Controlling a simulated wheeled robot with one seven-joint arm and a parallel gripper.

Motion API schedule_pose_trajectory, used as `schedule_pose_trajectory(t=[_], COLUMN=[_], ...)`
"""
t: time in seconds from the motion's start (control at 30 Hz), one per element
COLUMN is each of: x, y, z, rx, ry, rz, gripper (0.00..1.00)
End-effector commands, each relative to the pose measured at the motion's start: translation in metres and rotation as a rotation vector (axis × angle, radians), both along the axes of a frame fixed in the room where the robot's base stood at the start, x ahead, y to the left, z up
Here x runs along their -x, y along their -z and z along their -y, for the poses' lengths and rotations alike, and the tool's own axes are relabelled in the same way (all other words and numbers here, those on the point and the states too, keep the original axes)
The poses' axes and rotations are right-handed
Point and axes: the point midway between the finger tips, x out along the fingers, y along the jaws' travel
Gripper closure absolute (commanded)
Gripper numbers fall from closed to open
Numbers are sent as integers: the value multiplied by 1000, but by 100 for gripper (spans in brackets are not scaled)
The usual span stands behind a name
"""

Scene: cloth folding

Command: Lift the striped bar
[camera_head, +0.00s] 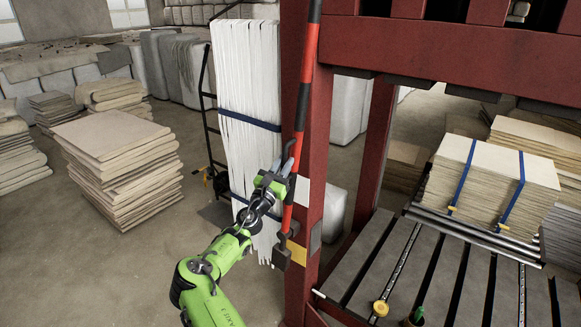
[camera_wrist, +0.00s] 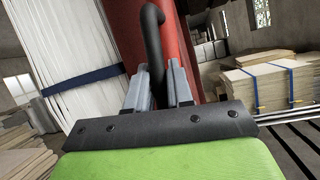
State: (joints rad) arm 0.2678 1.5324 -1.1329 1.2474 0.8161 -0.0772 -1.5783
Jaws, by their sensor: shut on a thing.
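The striped bar (camera_head: 302,110), red with dark bands, stands nearly upright along the red post (camera_head: 319,130) in the head view. Its lower end meets a dark bracket (camera_head: 281,258). My gripper (camera_head: 286,168) is at the bar's lower half, on its left side. In the wrist view, my gripper's grey fingers (camera_wrist: 158,85) are closed around a dark curved handle (camera_wrist: 153,35), with red surfaces behind it. The handle's lower part is hidden between the fingers. I cannot tell in the wrist view which red surface is the bar and which is the post.
A tall white folded stack (camera_head: 250,85) with blue straps stands close left of the bar. A red frame with a slatted roller table (camera_head: 400,270) is on the right, bearing a strapped stack (camera_head: 490,180). Beige stacks (camera_head: 120,165) stand at left, with open floor between.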

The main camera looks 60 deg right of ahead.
Motion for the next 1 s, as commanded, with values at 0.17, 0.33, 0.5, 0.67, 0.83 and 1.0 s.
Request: schedule_pose_trajectory(t=[0.17, 0.33, 0.5, 0.67, 0.83, 1.0], x=[-1, -1, 0, 0, 0, -1], y=[2, 3, 3, 2, 2, 9], z=[1, 1, 1, 1, 1, -14], rx=[-5, -6, -6, -4, -3, -4], ry=[3, 4, 4, 4, 5, 4], rz=[-7, -7, -7, -6, -6, -5], gripper=[100, 100, 62, 58, 58, 58])
